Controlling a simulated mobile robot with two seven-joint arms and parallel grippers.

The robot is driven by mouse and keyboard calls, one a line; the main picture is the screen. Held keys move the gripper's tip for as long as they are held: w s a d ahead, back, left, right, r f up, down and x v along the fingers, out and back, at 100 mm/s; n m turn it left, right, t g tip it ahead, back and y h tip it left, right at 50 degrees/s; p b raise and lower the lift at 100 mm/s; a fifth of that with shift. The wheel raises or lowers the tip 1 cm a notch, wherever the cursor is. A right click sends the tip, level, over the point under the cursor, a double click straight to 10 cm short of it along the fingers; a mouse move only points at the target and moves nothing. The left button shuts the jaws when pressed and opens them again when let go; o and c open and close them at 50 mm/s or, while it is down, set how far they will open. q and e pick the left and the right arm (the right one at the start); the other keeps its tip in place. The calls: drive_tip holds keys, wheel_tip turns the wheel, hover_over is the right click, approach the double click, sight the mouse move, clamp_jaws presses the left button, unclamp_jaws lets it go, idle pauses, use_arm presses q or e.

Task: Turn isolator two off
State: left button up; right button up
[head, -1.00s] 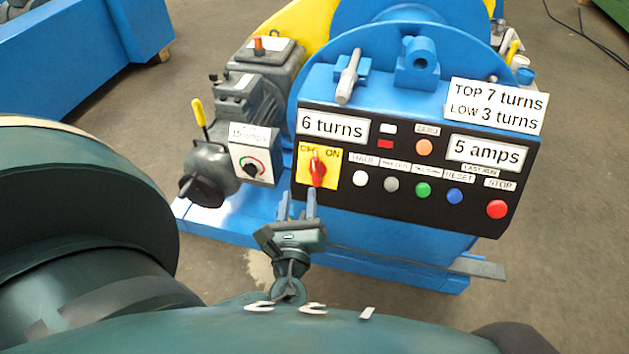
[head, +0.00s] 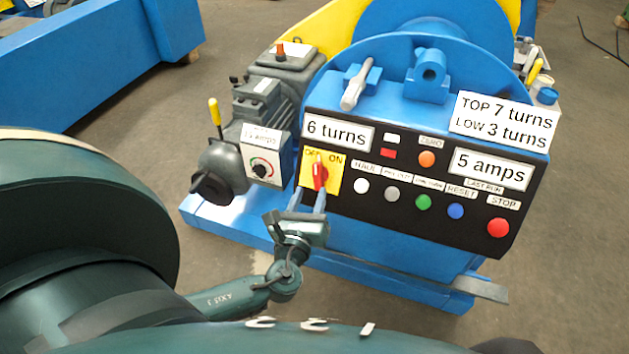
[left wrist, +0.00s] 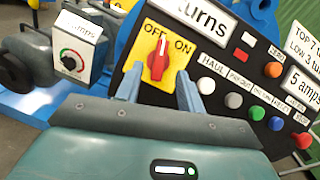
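The isolator is a red rotary knob (head: 320,177) on a yellow plate (head: 333,184) marked OFF at left and ON at right. It also shows in the left wrist view as a red knob (left wrist: 157,66); its handle stands roughly upright between the two words. No number is readable on it. My left gripper (head: 309,192) is just below the knob, fingers apart and pointing at the plate. In the left wrist view the fingers of the gripper (left wrist: 159,78) lie either side of the knob's lower part, with nothing held; contact cannot be told. My right gripper is not in view.
The black panel (head: 400,215) also carries a green button (head: 423,202), a red stop button (head: 497,227) and others, right of the knob. A grey dial box (head: 264,160) stands close on the left. A blue drum (head: 430,30) is behind.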

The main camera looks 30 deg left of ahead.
sight(316, 177)
use_arm(q)
drive_tip(key=x, duration=0.5)
clamp_jaws()
idle(0.3)
